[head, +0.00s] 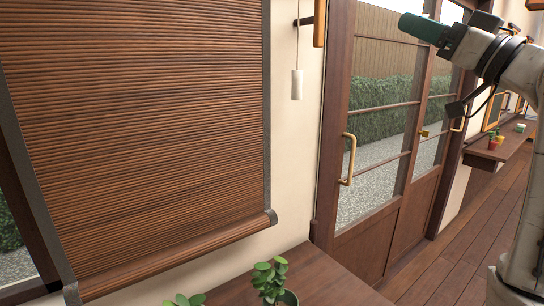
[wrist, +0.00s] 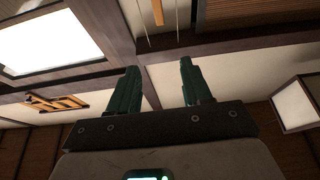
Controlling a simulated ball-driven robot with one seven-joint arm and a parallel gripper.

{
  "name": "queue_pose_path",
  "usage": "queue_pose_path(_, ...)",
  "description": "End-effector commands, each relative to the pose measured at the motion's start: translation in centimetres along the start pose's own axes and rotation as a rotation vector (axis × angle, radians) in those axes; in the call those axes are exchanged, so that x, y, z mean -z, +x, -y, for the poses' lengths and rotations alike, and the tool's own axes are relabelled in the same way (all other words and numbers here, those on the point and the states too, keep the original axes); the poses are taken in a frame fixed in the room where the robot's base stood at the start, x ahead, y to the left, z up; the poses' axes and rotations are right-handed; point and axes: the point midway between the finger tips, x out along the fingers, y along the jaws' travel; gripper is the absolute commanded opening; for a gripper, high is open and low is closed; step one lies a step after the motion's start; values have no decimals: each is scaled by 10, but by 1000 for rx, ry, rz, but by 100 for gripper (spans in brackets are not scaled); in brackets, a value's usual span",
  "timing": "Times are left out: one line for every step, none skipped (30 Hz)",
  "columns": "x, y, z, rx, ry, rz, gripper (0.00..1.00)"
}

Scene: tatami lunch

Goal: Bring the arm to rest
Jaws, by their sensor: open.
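My gripper (wrist: 158,88) shows in the wrist view with its two dark green fingers apart and nothing between them. In the head view my gripper (head: 408,22) is at the top right, raised in front of the glazed wooden door (head: 387,120). The arm rises from the lower right edge and bends toward the left at the top. The wrist camera looks up at the ceiling beams and a ceiling light panel (wrist: 50,35). My gripper touches nothing that I can see.
A bamboo blind (head: 140,120) covers the window at left, with a pull cord and its white weight (head: 297,85) beside it. A dark wooden table (head: 325,280) with a potted plant (head: 270,280) stands below. A wall shelf (head: 500,145) holds small pots at right. The plank floor (head: 465,230) is clear.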

Motion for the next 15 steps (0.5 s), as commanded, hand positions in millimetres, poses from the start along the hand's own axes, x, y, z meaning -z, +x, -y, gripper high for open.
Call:
queue_pose_path(-10,-1,-1,-6,7,14,49)
queue_pose_path(-14,-2,-2,-9,10,21,49)
queue_pose_path(-19,-3,-3,-14,13,31,49)
queue_pose_path(-23,-4,-3,-17,15,37,49)
queue_pose_path(-28,-5,-4,-20,18,46,49)
queue_pose_path(-35,-7,-4,-26,22,57,49)
queue_pose_path(-39,-8,-5,-31,24,64,49)
queue_pose_path(-44,-9,-6,-35,27,72,49)
queue_pose_path(-53,-11,-6,-41,33,86,49)
queue_pose_path(-59,-13,-7,-46,37,96,49)
queue_pose_path(-65,-14,-8,-51,40,107,49)
queue_pose_path(-76,-17,-9,-59,47,126,49)
queue_pose_path(-83,-19,-9,-64,52,138,49)
queue_pose_path(-92,-22,-10,-72,57,153,49)
queue_pose_path(-103,-26,-10,-81,64,173,49)
